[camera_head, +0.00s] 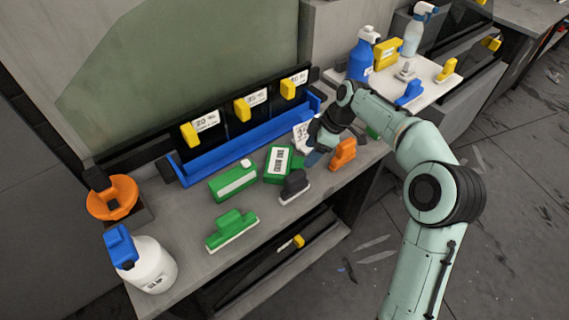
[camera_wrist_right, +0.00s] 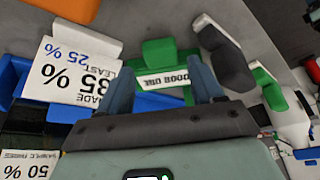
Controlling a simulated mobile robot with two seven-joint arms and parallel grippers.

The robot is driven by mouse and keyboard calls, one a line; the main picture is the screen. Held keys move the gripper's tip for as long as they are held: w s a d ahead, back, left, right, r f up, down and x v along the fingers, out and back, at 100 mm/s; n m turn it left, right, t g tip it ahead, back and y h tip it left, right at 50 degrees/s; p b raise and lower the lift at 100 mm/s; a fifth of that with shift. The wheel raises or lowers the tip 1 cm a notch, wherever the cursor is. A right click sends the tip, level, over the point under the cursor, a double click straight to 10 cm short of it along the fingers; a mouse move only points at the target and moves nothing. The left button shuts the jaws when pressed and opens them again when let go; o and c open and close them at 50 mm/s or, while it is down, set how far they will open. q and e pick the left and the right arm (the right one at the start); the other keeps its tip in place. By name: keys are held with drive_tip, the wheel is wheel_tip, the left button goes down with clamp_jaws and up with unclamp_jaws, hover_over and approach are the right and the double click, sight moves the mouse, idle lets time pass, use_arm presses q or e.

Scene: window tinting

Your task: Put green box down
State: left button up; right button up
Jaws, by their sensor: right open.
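A green box (camera_head: 270,175) with a white label lies on the grey bench in front of the blue tray. In the right wrist view, the green box (camera_wrist_right: 160,52) with "DOOR USE" readable shows beyond and between my fingers. My right gripper (camera_head: 314,157) is open, just right of that box in the head view; its two grey-blue fingers (camera_wrist_right: 163,90) stand apart in the wrist view. I cannot tell whether they touch the box. A second green box (camera_head: 228,187) with a white stripe lies to its left. My left gripper is not in view.
A blue tray (camera_head: 235,146) runs along the back. A dark squeegee (camera_head: 294,187), an orange tool (camera_head: 343,153) and a green squeegee (camera_head: 232,229) lie nearby. A white card (camera_wrist_right: 72,70) is close to the gripper. A white bottle (camera_head: 153,266) stands at the left end.

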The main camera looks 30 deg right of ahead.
sight(301, 163)
drive_tip(key=x, duration=0.5)
drive_tip(key=shift+w+a+f, duration=0.15)
drive_tip(key=shift+a+f, duration=0.05)
drive_tip(key=shift+f, duration=0.1)
drive_tip(key=c, duration=0.9)
drive_tip(key=shift+c, duration=0.2)
drive_tip(key=shift+r, duration=0.15)
